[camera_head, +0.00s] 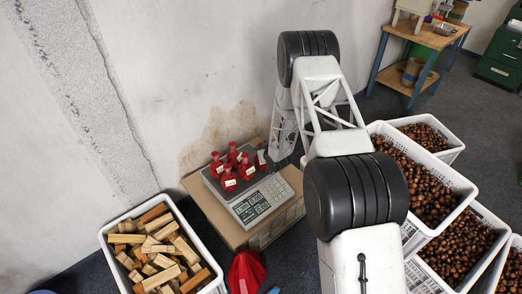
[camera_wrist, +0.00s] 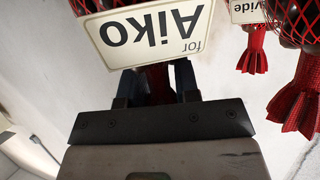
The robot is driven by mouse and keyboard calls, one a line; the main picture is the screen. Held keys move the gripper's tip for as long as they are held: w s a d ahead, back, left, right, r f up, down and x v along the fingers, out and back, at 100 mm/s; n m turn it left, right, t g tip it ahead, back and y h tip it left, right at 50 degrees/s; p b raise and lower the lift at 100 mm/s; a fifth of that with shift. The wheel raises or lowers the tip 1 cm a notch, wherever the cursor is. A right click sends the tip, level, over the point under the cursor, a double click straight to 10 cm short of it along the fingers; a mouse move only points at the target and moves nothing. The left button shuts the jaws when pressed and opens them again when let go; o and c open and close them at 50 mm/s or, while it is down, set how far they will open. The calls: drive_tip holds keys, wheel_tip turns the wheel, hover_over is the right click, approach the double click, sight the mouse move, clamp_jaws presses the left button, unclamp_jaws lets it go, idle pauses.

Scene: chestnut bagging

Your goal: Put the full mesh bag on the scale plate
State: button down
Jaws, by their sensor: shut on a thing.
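My gripper (camera_wrist: 156,92) is shut on the gathered red neck of a red mesh bag (camera_wrist: 95,6) with a white label reading "for Aiko", upside down in the wrist view. Another labelled red mesh bag (camera_wrist: 290,18) with a flared red end is close by on the right there. In the head view, several red bags (camera_head: 229,179) with white tags stand close together on the plate of the scale (camera_head: 258,203). My gripper is hidden in that view, and I cannot tell whether the held bag touches the plate.
The scale stands on a cardboard box (camera_head: 205,205) against the wall. A crate of wood pieces (camera_head: 103,237) is at the lower left. A red object (camera_head: 246,272) lies in front of the box. Crates of chestnuts (camera_head: 465,190) stand on the right, and a wooden bench (camera_head: 425,38) at the back.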

drive_tip(key=shift+f, duration=0.1)
drive_tip(key=c, duration=0.8)
unclamp_jaws()
drive_tip(key=shift+c, duration=0.2)
drive_tip(key=shift+s+d+r, duration=0.15)
drive_tip(key=shift+s+r, duration=0.1)
drive_tip(key=v, duration=1.1)
drive_tip(key=shift+s+d, duration=0.1)
drive_tip(key=shift+d, duration=0.05)
drive_tip(key=shift+r, duration=0.15)
